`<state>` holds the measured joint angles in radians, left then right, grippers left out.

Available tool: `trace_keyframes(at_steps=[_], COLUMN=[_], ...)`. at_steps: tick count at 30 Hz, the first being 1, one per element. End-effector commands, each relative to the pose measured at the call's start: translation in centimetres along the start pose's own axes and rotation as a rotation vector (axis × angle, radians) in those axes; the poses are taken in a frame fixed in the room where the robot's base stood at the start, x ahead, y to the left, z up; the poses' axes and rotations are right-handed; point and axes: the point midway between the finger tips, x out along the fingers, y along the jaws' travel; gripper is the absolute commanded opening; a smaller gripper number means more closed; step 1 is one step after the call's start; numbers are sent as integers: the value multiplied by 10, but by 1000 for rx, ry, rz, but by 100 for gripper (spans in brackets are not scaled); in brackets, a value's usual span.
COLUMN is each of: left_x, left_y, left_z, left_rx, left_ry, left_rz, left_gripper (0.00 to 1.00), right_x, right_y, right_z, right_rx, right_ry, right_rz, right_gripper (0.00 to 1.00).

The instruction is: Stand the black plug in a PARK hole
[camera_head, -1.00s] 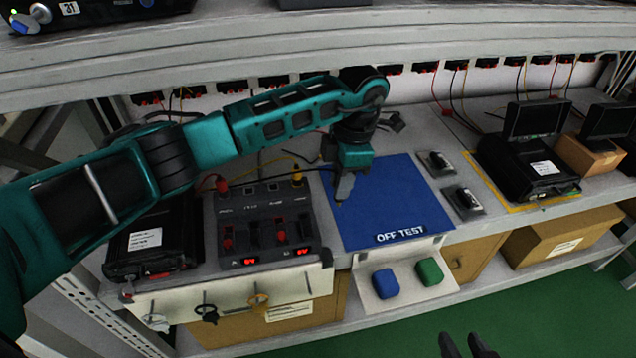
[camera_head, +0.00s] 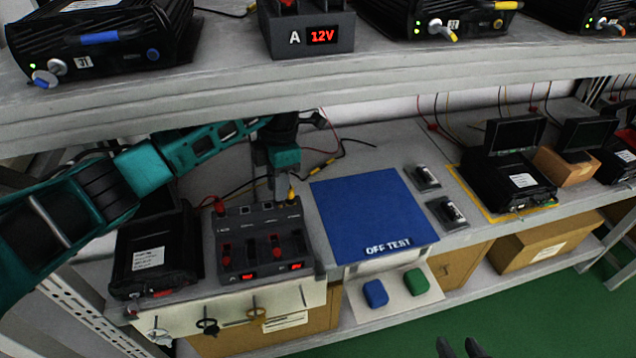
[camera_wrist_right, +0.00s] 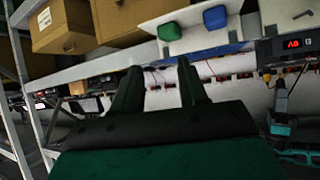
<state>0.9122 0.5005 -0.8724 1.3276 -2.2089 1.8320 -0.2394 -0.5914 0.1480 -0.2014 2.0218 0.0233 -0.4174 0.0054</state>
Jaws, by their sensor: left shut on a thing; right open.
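My left gripper (camera_head: 279,194) points down at the back edge of the grey socket unit (camera_head: 231,260), close beside a yellow plug (camera_head: 291,193). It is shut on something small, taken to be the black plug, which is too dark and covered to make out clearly. A black lead runs behind the unit towards these fingers. A red plug (camera_head: 220,207) stands at the unit's back left. I cannot read any PARK label or pick out its holes. My right gripper (camera_head: 460,347) is open and empty at the bottom edge; its fingers also show in the right wrist view (camera_wrist_right: 158,88).
A blue OFF TEST mat (camera_head: 370,210) lies right of the unit, clear of objects. A black box (camera_head: 153,250) stands to the left. The upper shelf (camera_head: 400,75) hangs over the left arm. Blue (camera_head: 375,293) and green (camera_head: 416,281) buttons sit in front.

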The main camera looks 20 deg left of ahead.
Motion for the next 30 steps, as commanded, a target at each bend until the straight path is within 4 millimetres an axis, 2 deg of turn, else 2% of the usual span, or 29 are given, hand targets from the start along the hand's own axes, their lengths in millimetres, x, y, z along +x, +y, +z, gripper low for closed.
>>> trace_keyframes(at_steps=[1, 3, 10, 20, 24, 30], left_x=[-9, -13, -24, -26, -18, 1], left_y=[8, 18, 37, 42, 43, 41], left_z=[-15, -31, -66, -72, -71, -68], left_rx=[-27, -57, -121, -193, -194, -190], left_ry=[3, 4, 10, 2, 2, 5], left_rz=[-1, 2, 14, 12, 12, 8], left_gripper=[1, 1, 1, 1, 1, 1], right_x=[-5, -8, -12, -16, -14, -8], right_y=[2, 5, 7, 8, 7, 2], right_z=[-7, -10, -17, 0, 8, 4], right_rx=[-1, -2, -5, -14, -9, -1], right_ry=[-2, -2, 4, -32, -42, -25], right_rz=[5, 11, 17, 22, 19, 7], right_gripper=[43, 43, 43, 43, 43, 43])
